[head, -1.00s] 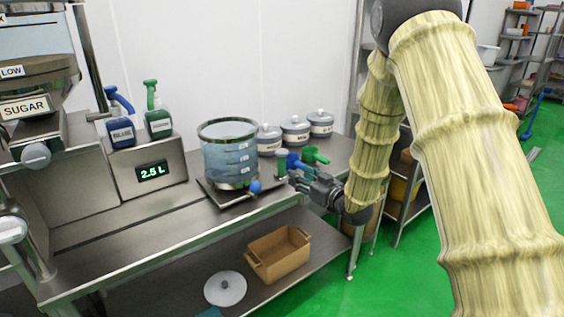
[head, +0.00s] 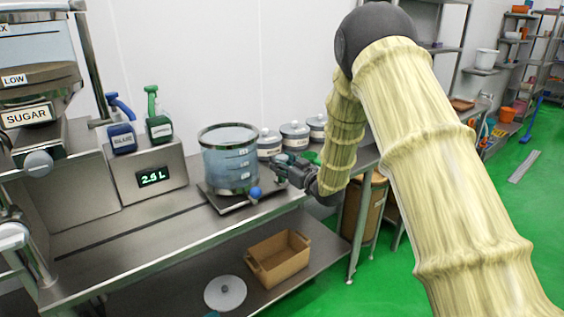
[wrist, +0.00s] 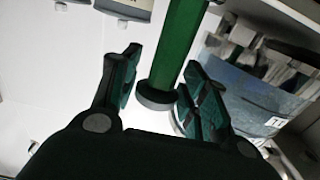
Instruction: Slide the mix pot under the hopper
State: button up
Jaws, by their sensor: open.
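The mix pot (head: 229,165) is a clear cylinder with a metal rim and bluish sides. It stands upright on a dark plate (head: 212,200) on the steel bench, well right of the hopper (head: 35,82) marked SUGAR. A blue ball knob (head: 255,192) sits at the plate's front right. My gripper (head: 282,166) is open just right of the pot, apart from the knob. In the wrist view, my open fingers (wrist: 160,70) show with a green rod (wrist: 182,45) between or beyond them; contact cannot be told. The pot's clear wall (wrist: 250,90) appears at right there.
A display box (head: 150,178) reading 2.5 L stands between hopper and pot, with blue (head: 122,138) and green (head: 159,128) dispensers behind it. Lidded canisters (head: 294,136) stand behind my gripper. A groove runs along the bench. The lower shelf holds a brown crate (head: 278,258).

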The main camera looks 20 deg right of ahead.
jog(key=shift+w+a, duration=0.1)
jog(key=shift+w, duration=0.15)
grip_shut()
